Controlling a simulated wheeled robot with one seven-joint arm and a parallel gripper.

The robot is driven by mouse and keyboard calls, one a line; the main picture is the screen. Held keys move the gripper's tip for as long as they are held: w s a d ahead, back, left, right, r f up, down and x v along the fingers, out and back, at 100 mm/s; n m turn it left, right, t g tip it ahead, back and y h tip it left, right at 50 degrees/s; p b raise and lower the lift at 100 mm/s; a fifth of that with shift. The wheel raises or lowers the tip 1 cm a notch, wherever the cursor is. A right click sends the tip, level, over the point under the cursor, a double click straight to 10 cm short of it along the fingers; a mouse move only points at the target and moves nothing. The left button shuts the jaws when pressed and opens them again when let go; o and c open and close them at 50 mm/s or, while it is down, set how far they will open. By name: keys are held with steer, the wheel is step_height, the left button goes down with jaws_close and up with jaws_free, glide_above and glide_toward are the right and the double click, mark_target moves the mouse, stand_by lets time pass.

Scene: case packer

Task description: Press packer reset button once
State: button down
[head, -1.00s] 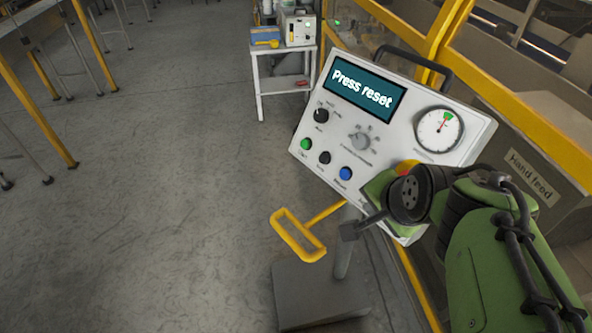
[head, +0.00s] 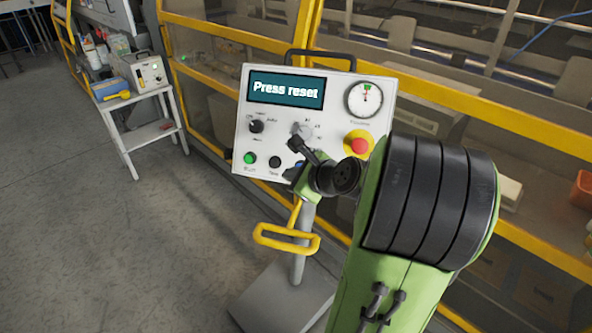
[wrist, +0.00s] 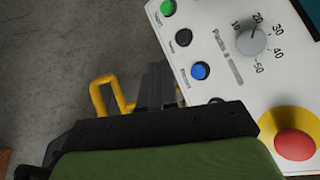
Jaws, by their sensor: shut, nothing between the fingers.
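The packer's white control panel (head: 243,140) stands on a post, and its screen (head: 286,91) reads "Press reset". A blue button (wrist: 200,71) shows clearly in the wrist view, with a label too small to read surely. In the head view the blue button (head: 291,173) is partly hidden by my arm. My gripper (head: 295,145) is shut and empty in front of the panel's lower middle. In the wrist view its fingertips (wrist: 157,76) appear left of the blue button, by the panel edge. I see no contact with the button.
A green button (head: 250,158) and a black button (head: 275,162) lie left of the blue one. A red emergency stop on yellow (head: 358,145) is to the right. A yellow handle (head: 287,240) juts out below the panel. Yellow-framed guarding (head: 450,98) runs behind.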

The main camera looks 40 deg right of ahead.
steer(key=w+d+f+b, duration=0.2)
steer(key=w+d+f, duration=0.2)
steer(key=d, duration=0.2)
steer(key=shift+f, duration=0.15)
steer(key=shift+d, duration=0.1)
stand_by(2.0)
steer(key=shift+w+d+f, duration=0.2)
steer(key=shift+d, duration=0.05)
steer(key=shift+w+d+f, duration=0.15)
steer(key=shift+d+f, duration=0.05)
steer(key=shift+d, duration=0.1)
stand_by(0.7)
steer(key=shift+a, duration=0.1)
steer(key=shift+s+a+r+p, duration=0.35)
steer(key=shift+a+r+p, duration=0.05)
steer(key=shift+a+p, duration=0.15)
